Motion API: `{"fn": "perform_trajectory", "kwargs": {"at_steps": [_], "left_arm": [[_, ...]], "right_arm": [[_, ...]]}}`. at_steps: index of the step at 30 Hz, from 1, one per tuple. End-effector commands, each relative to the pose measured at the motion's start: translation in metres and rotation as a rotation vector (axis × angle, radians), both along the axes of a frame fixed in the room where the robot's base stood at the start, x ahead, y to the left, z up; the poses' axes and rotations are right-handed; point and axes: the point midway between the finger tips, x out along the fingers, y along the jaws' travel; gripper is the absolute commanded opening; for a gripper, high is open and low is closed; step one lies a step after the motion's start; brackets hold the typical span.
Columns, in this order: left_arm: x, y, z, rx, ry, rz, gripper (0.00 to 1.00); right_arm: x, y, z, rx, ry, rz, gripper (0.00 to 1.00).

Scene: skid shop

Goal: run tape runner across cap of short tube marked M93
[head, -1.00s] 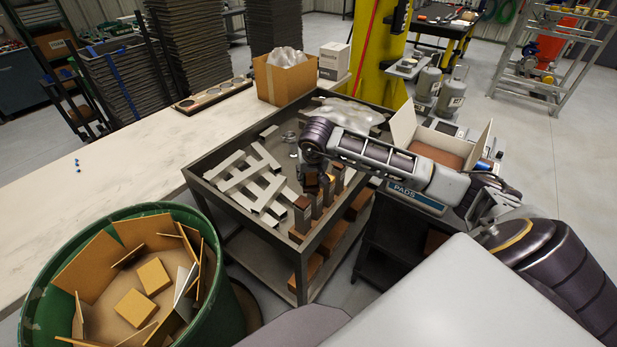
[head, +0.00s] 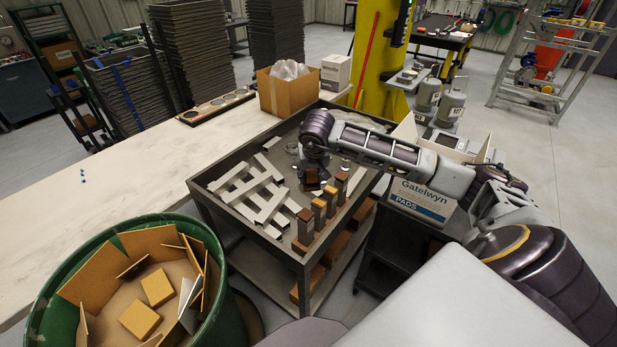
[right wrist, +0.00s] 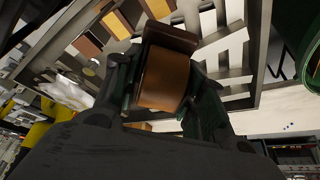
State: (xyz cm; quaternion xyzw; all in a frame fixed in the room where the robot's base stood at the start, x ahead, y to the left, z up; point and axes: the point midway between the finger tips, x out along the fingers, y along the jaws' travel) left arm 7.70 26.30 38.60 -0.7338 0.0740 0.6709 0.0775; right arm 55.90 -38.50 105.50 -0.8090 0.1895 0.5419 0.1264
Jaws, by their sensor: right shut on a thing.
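No M93 mark is readable. The tape runner is above the cart, apart from the tubes as far as I can see. My left gripper is out of view.
The cart (head: 225,208) holds several loose white strips (head: 262,197). A green bin (head: 50,310) with cardboard pieces stands at the near left. A white Gatelwyn Pads box (head: 420,203) is right of the cart. A long pale bench (head: 95,195) runs behind at left.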

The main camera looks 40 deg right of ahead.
Motion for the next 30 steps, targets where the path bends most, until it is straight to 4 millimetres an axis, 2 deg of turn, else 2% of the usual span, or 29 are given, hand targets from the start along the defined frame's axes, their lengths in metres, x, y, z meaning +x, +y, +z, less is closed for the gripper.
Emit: {"fn": "perform_trajectory", "kwargs": {"at_steps": [3, 9, 30], "left_arm": [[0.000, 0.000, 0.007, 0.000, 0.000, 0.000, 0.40], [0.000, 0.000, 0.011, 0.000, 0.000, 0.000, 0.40], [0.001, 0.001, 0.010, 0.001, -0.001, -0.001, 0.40]], "right_arm": [[-0.001, -0.004, 0.014, -0.002, -0.003, -0.004, 0.15], [-0.002, -0.007, 0.025, -0.001, -0.002, -0.009, 0.15], [-0.002, -0.007, 0.025, 0.000, -0.001, -0.009, 0.15]]}}
